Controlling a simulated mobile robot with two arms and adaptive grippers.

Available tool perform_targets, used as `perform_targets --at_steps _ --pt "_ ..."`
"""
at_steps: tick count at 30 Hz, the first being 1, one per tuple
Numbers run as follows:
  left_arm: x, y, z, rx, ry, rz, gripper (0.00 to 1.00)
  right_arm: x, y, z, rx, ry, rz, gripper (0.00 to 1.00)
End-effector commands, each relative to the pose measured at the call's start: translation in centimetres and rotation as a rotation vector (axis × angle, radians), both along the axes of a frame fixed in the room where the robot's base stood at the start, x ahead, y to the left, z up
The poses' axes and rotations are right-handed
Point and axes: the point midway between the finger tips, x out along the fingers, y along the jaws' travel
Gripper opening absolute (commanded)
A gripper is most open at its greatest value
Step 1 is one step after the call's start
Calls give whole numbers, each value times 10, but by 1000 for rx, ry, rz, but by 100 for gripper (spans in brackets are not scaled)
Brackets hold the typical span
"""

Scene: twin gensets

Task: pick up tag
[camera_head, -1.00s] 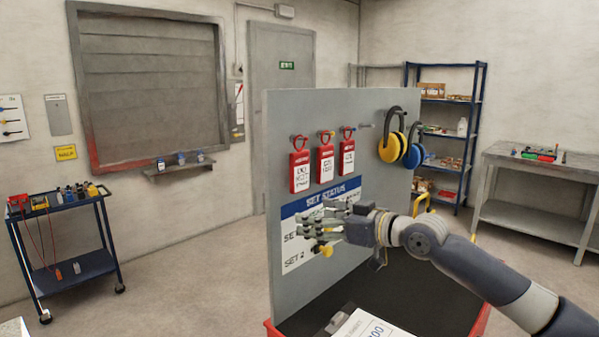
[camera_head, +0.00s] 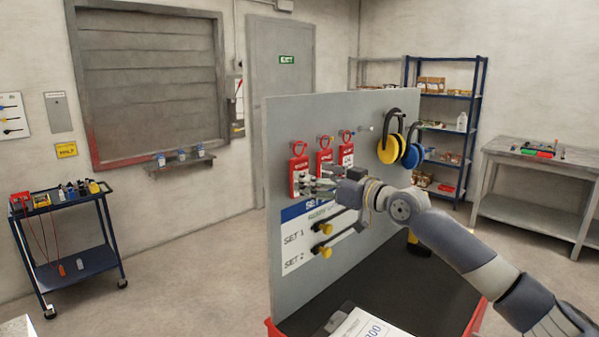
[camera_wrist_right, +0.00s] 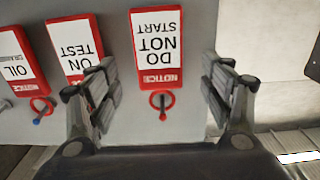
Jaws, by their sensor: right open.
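Three red and white notice tags hang on pegs on the grey panel: a left tag (camera_head: 298,178), a middle tag (camera_head: 322,163) and a right tag (camera_head: 346,156). My right gripper (camera_head: 309,181) is in front of the left tag, open and empty. In the right wrist view the picture is upside down; the DO NOT START tag (camera_wrist_right: 155,47) lies between the spread fingers of my gripper (camera_wrist_right: 163,82), with its red ring on a dark peg. The ON TEST tag (camera_wrist_right: 72,45) and the OIL tag (camera_wrist_right: 20,65) hang beside it. My left gripper is out of view.
Below the tags is a status board (camera_head: 296,237) with SET 1 and SET 2 rows and yellow-ended pegs. Yellow earmuffs (camera_head: 390,151) and blue earmuffs (camera_head: 413,155) hang to the right. A black surface with a red edge and a paper (camera_head: 362,326) is below the panel.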

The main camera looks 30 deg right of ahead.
Motion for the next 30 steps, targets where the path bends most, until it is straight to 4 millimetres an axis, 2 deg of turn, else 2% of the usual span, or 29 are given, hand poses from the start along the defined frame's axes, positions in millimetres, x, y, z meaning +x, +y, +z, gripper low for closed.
perform_targets --at_steps 1,3,9,17,18,24,30 --pt "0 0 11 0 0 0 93 7 2 7 5 1 1 73" --pt "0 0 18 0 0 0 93 16 4 8 5 2 1 73" --pt "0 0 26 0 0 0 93 35 11 5 3 0 0 73" --pt "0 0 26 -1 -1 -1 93 38 12 2 1 0 0 73" --pt "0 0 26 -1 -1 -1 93 38 12 2 1 0 0 71" --pt "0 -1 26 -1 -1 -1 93 38 11 2 1 0 0 29" --pt "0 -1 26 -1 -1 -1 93 38 11 2 1 0 0 29"
